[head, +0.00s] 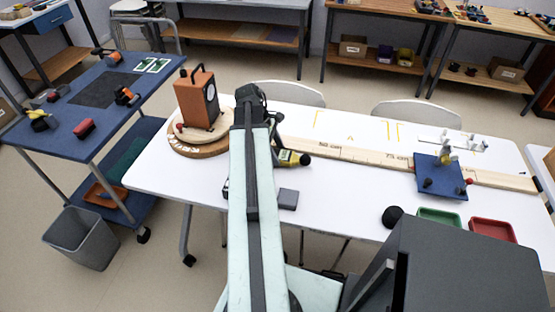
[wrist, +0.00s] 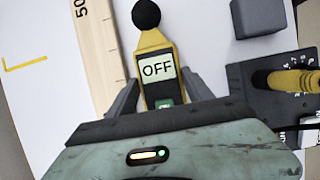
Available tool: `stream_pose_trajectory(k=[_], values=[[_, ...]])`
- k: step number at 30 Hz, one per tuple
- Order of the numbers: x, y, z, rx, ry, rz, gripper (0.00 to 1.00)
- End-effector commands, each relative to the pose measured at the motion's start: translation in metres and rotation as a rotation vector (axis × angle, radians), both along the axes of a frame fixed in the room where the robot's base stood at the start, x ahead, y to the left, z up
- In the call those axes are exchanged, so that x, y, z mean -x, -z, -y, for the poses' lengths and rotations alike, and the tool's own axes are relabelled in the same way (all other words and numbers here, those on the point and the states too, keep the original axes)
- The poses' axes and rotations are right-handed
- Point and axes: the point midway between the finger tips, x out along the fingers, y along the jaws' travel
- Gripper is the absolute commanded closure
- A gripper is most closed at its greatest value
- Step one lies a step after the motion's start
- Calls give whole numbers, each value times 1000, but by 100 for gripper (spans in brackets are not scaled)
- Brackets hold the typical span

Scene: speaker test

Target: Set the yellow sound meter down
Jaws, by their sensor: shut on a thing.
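The yellow sound meter (wrist: 157,48) has a black ball tip and a screen reading OFF. My gripper (wrist: 160,82) is shut on its body, one finger on each side. In the head view the meter (head: 289,158) lies roughly flat, ball tip to the right, beside the near edge of the wooden ruler board (head: 345,153). My arm hides part of it and most of my gripper (head: 276,155). I cannot tell whether the meter touches the white table (head: 350,196) or hangs just above it.
An orange-brown speaker (head: 196,97) stands on a round wooden base at the table's left. A small dark block (head: 288,199) lies nearer than the meter. A blue board (head: 440,178) with posts, a green tray (head: 439,217) and a red tray (head: 492,230) are at right.

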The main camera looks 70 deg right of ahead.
Motion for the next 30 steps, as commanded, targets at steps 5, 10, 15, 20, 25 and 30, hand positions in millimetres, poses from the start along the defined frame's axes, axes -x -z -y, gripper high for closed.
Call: stream_pose_trajectory(k=[5, 10, 15, 20, 25, 30], values=[[0, 6, 0, 0, 0, 0, 100], [0, 9, 0, 0, -1, 0, 100], [0, 9, 0, 0, -1, 0, 31], [-1, 9, 0, 0, -1, 0, 31], [-1, 4, 0, 1, -1, 0, 31], [-8, -19, -1, 0, -3, 0, 31]])
